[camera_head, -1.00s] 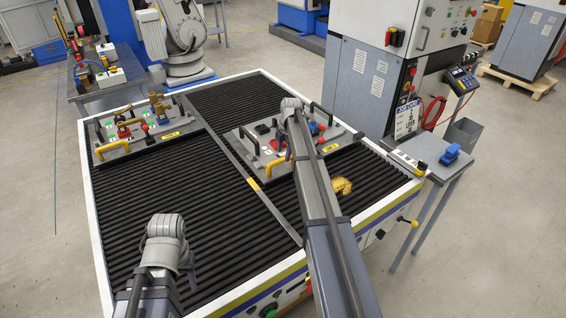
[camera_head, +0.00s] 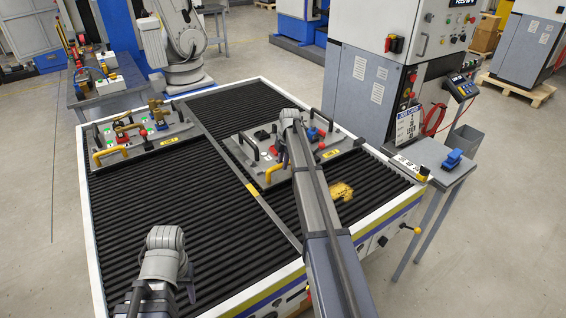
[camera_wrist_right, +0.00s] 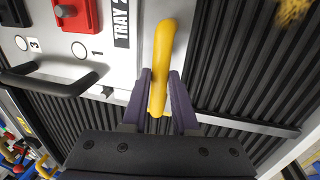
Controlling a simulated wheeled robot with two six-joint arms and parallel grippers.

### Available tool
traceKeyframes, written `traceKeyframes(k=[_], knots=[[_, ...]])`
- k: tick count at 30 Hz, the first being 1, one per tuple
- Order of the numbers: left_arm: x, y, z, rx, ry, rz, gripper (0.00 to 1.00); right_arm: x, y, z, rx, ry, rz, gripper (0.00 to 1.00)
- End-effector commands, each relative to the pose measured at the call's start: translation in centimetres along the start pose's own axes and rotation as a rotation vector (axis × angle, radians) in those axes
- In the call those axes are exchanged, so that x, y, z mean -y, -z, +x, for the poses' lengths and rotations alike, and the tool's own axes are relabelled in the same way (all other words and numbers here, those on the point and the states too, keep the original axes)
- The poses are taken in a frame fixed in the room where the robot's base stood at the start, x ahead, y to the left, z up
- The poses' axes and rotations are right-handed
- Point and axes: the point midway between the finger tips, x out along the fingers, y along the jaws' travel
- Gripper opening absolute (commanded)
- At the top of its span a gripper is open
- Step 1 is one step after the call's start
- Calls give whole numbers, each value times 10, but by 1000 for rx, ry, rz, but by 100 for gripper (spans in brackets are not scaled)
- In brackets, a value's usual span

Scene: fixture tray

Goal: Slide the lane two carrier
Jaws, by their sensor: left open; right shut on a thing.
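The lane two carrier is a grey plate (camera_head: 252,161) with red and blue parts, dark handles and a yellow front handle (camera_head: 270,176). It lies on the black ribbed right lane. In the right wrist view, its "TRAY 2" label (camera_wrist_right: 122,24) shows beside the yellow handle (camera_wrist_right: 161,60). My right gripper (camera_wrist_right: 160,92) is shut around that handle, one finger on each side. In the head view my right arm covers part of the carrier. My left gripper (camera_head: 188,284) is open and empty over the near left of the ribbed bed, mostly behind its wrist.
A similar carrier (camera_head: 165,141) with brass parts lies in the left lane. A grey divider rail (camera_head: 217,146) with a yellow mark separates the lanes. A ragged yellow patch (camera_head: 341,190) lies at the right.

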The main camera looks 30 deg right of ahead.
Motion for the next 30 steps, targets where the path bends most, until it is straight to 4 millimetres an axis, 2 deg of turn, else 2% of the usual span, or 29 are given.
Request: traceKeyframes(k=[3,30], knots=[[0,0,0,0,0,0,50,0,0,0,0,0,0,0],[0,0,0,0,0,0,50,0,0,0,0,0,0,0]])
